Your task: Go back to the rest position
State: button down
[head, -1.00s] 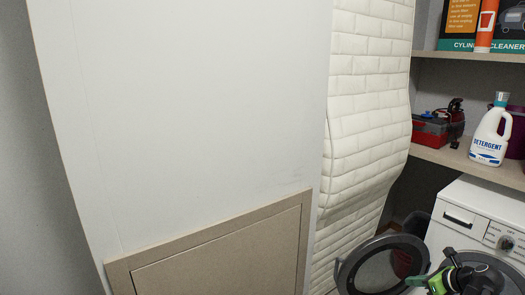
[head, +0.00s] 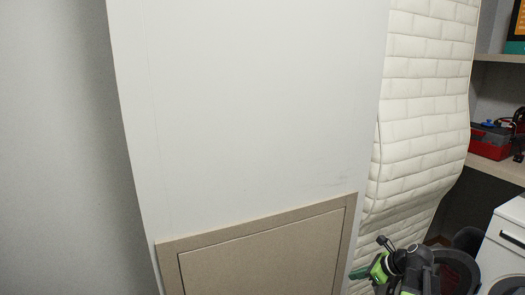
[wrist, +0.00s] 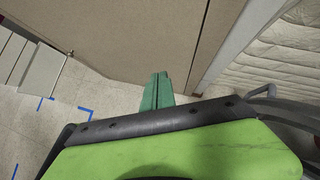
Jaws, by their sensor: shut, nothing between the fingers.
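My gripper (head: 358,273) shows at the bottom of the head view, right of centre, in front of the lower edge of the quilted white panel. Its green fingers are together and hold nothing. In the wrist view my gripper (wrist: 158,85) points at the floor near a beige panel, with its fingers closed. The green and black body of my arm fills the lower part of that view.
A tall white panel (head: 250,100) with a beige hatch (head: 265,260) stands ahead. To its right are the quilted panel (head: 425,90), a shelf with a red box (head: 489,143), and a white washing machine (head: 505,240). Open floor (wrist: 100,110) has blue tape marks.

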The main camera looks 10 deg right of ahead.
jog(key=s+a+f+n+g+h, duration=0.1)
jog(key=a+f+n+g, duration=0.2)
jog(key=a+n, duration=1)
jog(key=s+a+f+n+g+h, duration=0.25)
jog(key=a+n, duration=0.35)
jog(key=a, duration=1.3)
jog(key=s+d+n+g+h, duration=0.1)
jog(key=d+n+h, duration=0.1)
jog(key=d+n, duration=0.45)
notch_tip(320, 180, up, 20)
jog(key=a+n+p, duration=0.1)
jog(key=n+p, duration=0.1)
jog(key=p, duration=1.8)
jog(key=shift+s+a+f+n, duration=0.2)
jog(key=shift+a+n, duration=0.15)
